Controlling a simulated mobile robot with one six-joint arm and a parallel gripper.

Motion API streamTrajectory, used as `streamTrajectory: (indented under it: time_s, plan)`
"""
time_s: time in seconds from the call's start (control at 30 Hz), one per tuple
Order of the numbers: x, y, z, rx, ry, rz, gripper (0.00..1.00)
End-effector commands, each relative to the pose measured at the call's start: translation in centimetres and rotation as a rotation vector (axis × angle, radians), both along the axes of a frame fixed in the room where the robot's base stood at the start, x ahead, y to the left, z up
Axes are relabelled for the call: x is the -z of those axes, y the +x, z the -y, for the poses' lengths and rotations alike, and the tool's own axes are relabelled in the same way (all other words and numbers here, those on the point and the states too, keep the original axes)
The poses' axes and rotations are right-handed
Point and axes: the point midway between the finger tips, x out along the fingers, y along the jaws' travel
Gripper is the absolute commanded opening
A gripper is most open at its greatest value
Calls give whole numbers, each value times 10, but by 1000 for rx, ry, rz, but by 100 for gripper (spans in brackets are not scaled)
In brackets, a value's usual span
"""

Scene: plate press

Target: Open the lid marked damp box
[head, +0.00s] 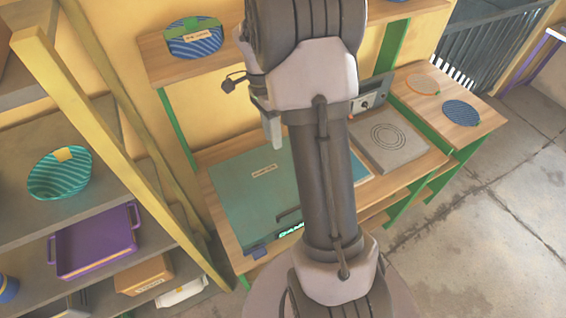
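The damp box is a wide teal box on the wooden bench, left of my arm. Its flat teal lid (235,205) looks shut, with a small label on top. A dark bar handle (288,212) shows at the lid's front edge. Below it is a front sign (291,230) with light letters, partly hidden by my arm. The right part of the lid is behind my arm. My gripper (268,125) is raised above the back of the lid, apart from it.
A grey press plate (388,138) with rings lies right of my arm. Patterned discs (461,112) lie on the right bench. A blue striped bowl (196,38) stands on the upper shelf. The left rack holds a teal bowl (60,177) and purple tray (95,240). Floor is clear at right.

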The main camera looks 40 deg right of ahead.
Motion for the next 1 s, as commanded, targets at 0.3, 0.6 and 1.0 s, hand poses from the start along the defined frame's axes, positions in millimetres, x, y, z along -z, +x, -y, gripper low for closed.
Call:
streamTrajectory:
  time_s: [0.3, 0.6, 1.0]
  plan:
    - [-8, -87, -42, 0, -1, 1, 33]
    - [-11, -109, -53, 0, -1, 0, 33]
    - [-3, -106, -62, -59, 3, 40, 33]
